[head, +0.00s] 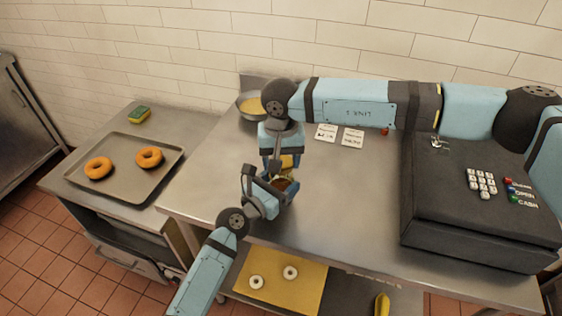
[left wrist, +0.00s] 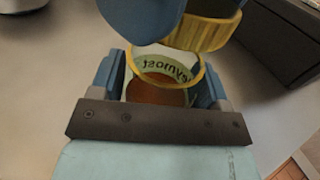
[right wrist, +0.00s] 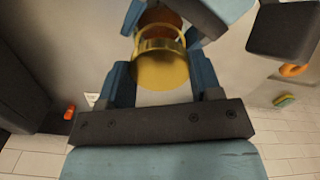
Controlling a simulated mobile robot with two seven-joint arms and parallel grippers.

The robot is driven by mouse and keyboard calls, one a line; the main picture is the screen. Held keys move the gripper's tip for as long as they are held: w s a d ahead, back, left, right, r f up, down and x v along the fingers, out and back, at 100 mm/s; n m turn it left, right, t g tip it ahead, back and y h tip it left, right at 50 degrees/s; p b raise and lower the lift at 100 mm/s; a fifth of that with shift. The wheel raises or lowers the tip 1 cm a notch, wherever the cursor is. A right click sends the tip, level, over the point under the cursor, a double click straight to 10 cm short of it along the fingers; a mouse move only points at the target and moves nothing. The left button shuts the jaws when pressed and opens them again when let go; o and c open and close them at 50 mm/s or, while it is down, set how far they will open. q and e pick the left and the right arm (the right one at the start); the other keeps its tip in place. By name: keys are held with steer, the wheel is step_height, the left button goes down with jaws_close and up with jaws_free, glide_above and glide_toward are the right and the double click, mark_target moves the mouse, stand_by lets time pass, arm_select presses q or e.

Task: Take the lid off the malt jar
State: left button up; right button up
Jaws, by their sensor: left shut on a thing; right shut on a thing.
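The malt jar (head: 283,184) is a clear jar with a pale label, a yellow rim and brown contents. My left gripper (head: 280,188) is shut around its sides; the jar's open mouth also shows in the left wrist view (left wrist: 160,92). The yellow lid (head: 287,163) is off the jar and just above it. My right gripper (head: 284,161) is shut on the lid, which fills the middle of the right wrist view (right wrist: 160,68). In the left wrist view the lid (left wrist: 205,35) is apart from the rim and a little to one side.
A pan with yellow contents (head: 251,105) stands behind my grippers. Two white cards (head: 339,135) lie near the wall. A dark cash register (head: 475,205) fills the right. The middle counter is clear.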

steer(key=shift+r, duration=0.2)
steer(key=shift+r, duration=1.95)
arm_select(q)
steer(key=o, duration=1.8)
